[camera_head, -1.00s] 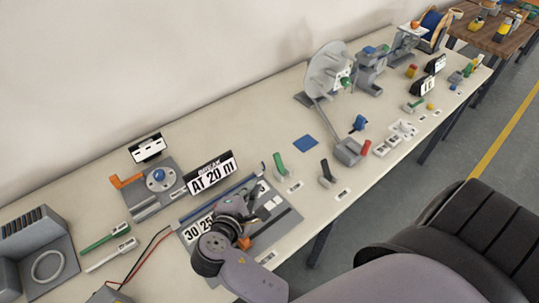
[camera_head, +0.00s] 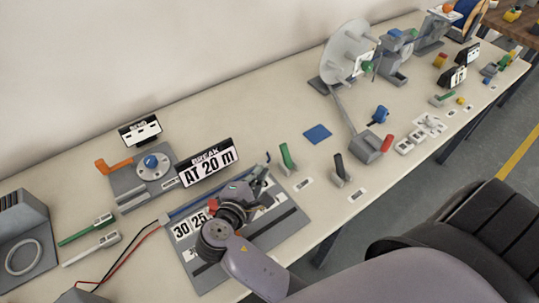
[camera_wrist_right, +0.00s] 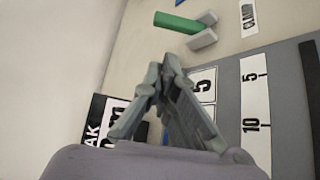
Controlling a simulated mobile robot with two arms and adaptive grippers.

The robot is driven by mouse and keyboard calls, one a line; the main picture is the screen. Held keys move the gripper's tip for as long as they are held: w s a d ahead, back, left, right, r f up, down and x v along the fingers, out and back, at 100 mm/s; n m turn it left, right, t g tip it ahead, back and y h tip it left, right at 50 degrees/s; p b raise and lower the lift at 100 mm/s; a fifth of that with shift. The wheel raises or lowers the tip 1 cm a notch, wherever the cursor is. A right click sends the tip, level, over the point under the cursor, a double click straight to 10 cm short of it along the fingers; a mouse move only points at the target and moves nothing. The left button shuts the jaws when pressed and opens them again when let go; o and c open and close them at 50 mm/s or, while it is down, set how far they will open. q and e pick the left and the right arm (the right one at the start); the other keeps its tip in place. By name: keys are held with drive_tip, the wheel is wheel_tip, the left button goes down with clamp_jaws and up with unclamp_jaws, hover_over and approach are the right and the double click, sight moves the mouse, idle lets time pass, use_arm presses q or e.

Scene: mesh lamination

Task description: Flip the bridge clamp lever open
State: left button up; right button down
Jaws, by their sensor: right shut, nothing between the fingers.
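My right gripper (camera_head: 262,174) reaches over the grey plate with printed scales (camera_head: 285,222), near the far end of the blue bar (camera_head: 195,206). In the wrist view its fingers (camera_wrist_right: 168,68) are together and empty. A green-handled lever (camera_head: 286,157) stands upright just beyond the fingertips, apart from them. It shows in the wrist view as a green handle (camera_wrist_right: 177,22) on grey prongs, beside a partly cut-off label (camera_wrist_right: 249,18) that seems to read CLAMP. I cannot tell for certain that this is the bridge clamp lever. My left gripper is out of view.
A black-handled lever (camera_head: 340,169) stands right of the green one. A dial fixture with an orange handle (camera_head: 120,166) is farther left. Bare table surrounds the blue square (camera_head: 318,134).

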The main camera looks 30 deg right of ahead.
sight(286, 156)
drive_tip(key=p+x, duration=0.2)
drive_tip(key=x, duration=0.7)
drive_tip(key=shift+w+d+f, duration=0.25)
drive_tip(key=shift+w+d, duration=0.15)
drive_tip(key=shift+d, duration=0.05)
